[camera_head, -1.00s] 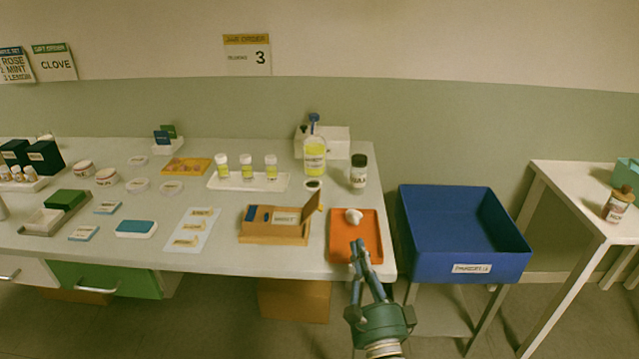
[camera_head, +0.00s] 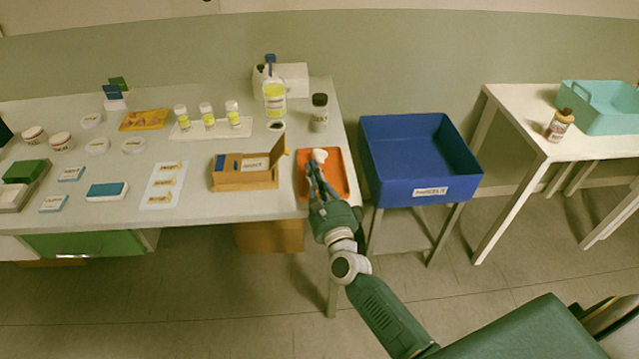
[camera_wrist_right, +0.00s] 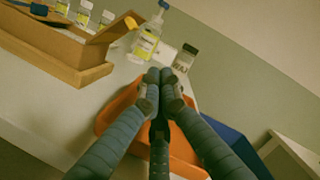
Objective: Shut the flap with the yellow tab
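The flap (camera_head: 277,149) stands raised at the right end of a brown labelled box (camera_head: 244,181) on the bench. Its yellow tab (camera_head: 287,152) sticks out at the flap's upper right. In the right wrist view, the box (camera_wrist_right: 62,62) is at the upper left and the yellow tab (camera_wrist_right: 130,23) shows at the flap's edge. My right gripper (camera_head: 314,164) is over the orange tray, right of the flap and apart from it. In the wrist view its fingertips (camera_wrist_right: 160,76) are together, with nothing visibly held. My left gripper is not in view.
The orange tray (camera_head: 336,184) holds a white object (camera_head: 320,155) close by my right fingertips. A yellow-liquid bottle (camera_head: 274,99) and dark-capped jar (camera_head: 319,113) stand behind. A blue bin (camera_head: 418,166) is to the right. Several small vials stand on a white rack (camera_head: 189,131).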

